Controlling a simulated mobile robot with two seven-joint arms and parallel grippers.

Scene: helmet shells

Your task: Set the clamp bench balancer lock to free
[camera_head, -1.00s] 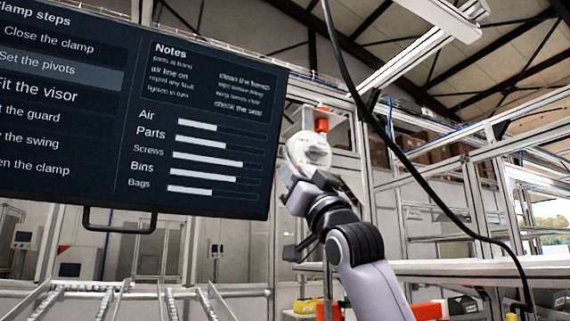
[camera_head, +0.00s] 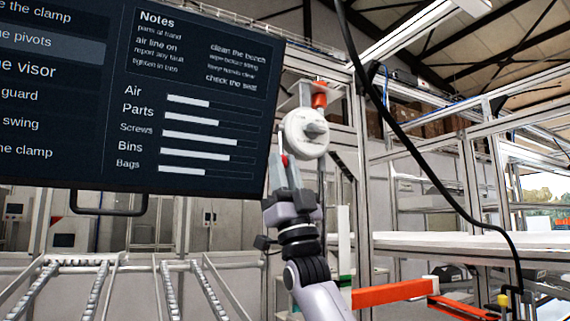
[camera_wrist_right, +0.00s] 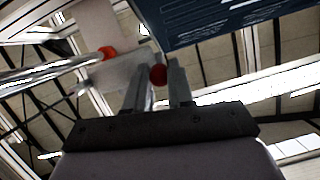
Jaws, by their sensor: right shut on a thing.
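The balancer (camera_head: 308,128) is a round white-grey body hanging from a red piece (camera_head: 320,97) under a frame beam. A small red knob (camera_head: 285,160) sits at its lower left. My right gripper (camera_head: 285,167) points up just below the balancer, with its fingers shut on the knob. In the right wrist view the red knob (camera_wrist_right: 158,74) shows between the two fingertips of my right gripper (camera_wrist_right: 158,82). The fingers partly hide the knob in the head view. I cannot read the lock's position. My left gripper is not in view.
A large dark screen (camera_head: 130,100) hangs close on the left of the balancer. A black cable (camera_head: 400,140) runs down on the right. Roller rails (camera_head: 130,285) lie at the lower left, and a red-orange bar (camera_head: 390,293) is at the lower right.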

